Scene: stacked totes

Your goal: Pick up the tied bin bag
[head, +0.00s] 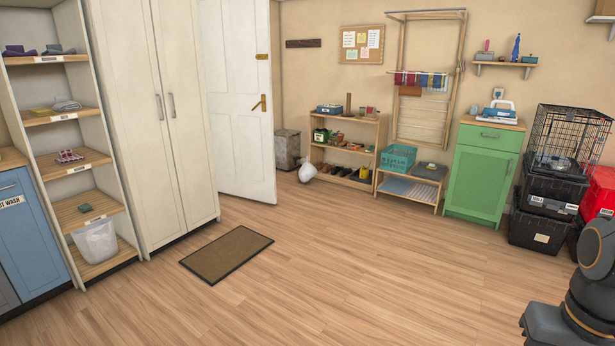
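A small white rounded object (307,172) rests on the floor between the open door and the low shoe shelf. It looks like the tied bin bag, but it is too small to make out a knot. A grey bin (287,149) stands just behind it against the wall, partly hidden by the door. Dark parts of my own body show at the lower right. My gripper is not in view.
The white door (238,100) stands open. A brown doormat (228,254) lies in front of the tall white cupboard (155,115). The shoe shelf (347,150), green cabinet (484,172) and stacked black totes (540,232) line the back. The middle floor is clear.

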